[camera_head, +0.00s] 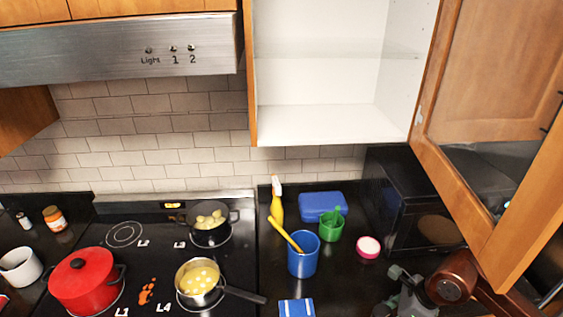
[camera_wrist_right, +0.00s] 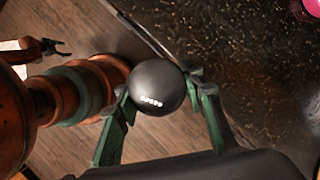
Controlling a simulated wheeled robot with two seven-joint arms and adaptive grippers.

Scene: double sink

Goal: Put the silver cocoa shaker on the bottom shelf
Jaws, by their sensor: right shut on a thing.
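The silver cocoa shaker (camera_wrist_right: 157,88) shows in the right wrist view as a dark grey, rounded top with a row of small light spots. It is between the fingers of my right gripper (camera_wrist_right: 160,105), which is shut on it. In the head view my right gripper (camera_head: 405,290) is at the lower right, over the counter's front part, below the open cabinet; the shaker is hard to make out there. The bottom shelf (camera_head: 320,124) is the white cabinet floor, bare and well above the gripper. My left gripper is not in the head view.
The open cabinet door (camera_head: 490,130) hangs at the right above my right arm. A clear upper shelf (camera_head: 335,53) crosses the cabinet. A microwave (camera_head: 405,205), blue cup (camera_head: 303,255), green cup (camera_head: 331,226), yellow spray bottle (camera_head: 276,205) and pink-rimmed round item (camera_head: 368,247) stand on the counter.

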